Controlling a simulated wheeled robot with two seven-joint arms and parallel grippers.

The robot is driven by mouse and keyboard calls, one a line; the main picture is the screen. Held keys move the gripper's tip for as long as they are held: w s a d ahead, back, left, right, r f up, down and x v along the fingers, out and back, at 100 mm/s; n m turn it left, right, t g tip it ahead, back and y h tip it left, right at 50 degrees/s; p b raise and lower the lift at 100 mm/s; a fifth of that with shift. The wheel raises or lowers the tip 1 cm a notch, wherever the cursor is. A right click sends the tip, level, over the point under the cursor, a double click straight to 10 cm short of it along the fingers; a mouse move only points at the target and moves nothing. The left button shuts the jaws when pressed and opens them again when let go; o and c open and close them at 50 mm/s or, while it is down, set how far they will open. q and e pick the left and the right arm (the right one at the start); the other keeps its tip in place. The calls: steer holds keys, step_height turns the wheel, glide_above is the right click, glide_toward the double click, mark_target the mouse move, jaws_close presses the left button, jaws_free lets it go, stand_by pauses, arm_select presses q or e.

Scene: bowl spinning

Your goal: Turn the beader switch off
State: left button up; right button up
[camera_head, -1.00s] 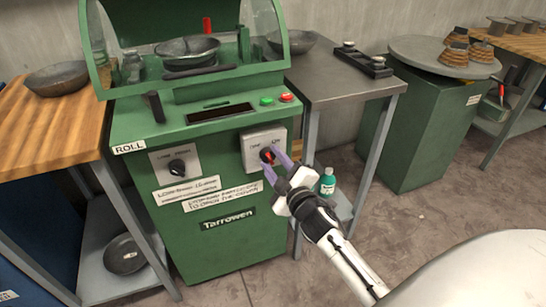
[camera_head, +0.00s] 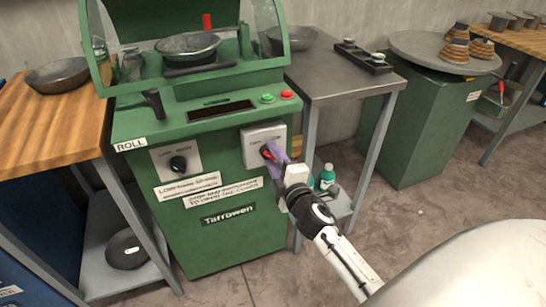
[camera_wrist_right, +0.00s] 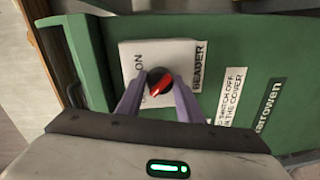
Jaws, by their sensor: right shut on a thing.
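The green machine (camera_head: 245,225) has a white plate (camera_head: 252,135) on its front right with a black knob carrying a red pointer (camera_head: 267,153). This is the beader switch. The knob also shows in the right wrist view (camera_wrist_right: 159,82), where its plate is marked BEADER and "ON" is legible. The red pointer sits slanted there. My right gripper (camera_head: 272,156) has its purple fingers shut on the knob, one on each side, as the wrist view also shows (camera_wrist_right: 160,92). The fingers partly hide the knob and the plate's lettering. My left gripper is not in view.
A second black knob (camera_head: 178,163) on its own plate sits to the left. Green and red buttons (camera_head: 287,95) are above. The curved cover (camera_head: 92,45) is over a bowl (camera_head: 187,46). A grey side table (camera_head: 330,80) stands close on the right, a bottle (camera_head: 327,177) beneath.

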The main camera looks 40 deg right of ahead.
steer(key=o, duration=1.1)
steer(key=shift+c, duration=0.2)
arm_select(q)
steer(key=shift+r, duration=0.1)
arm_select(e)
steer(key=v, duration=1)
steer(key=shift+s, duration=0.15)
arm_select(q)
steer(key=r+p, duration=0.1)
steer(key=p, duration=0.1)
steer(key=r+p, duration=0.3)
steer(key=p, duration=0.1)
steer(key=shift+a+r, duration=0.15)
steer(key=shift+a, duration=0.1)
arm_select(e)
steer(key=s+a+f+m+g+y, duration=0.6)
steer(key=s+a+f+m, duration=0.5)
steer(key=s+a, duration=0.6)
step_height(320, 180, down, 3)
steer(key=shift+s+a+r+g+y, duration=0.2)
steer(key=shift+s+a+g+y, duration=0.2)
steer(key=shift+g, duration=0.6)
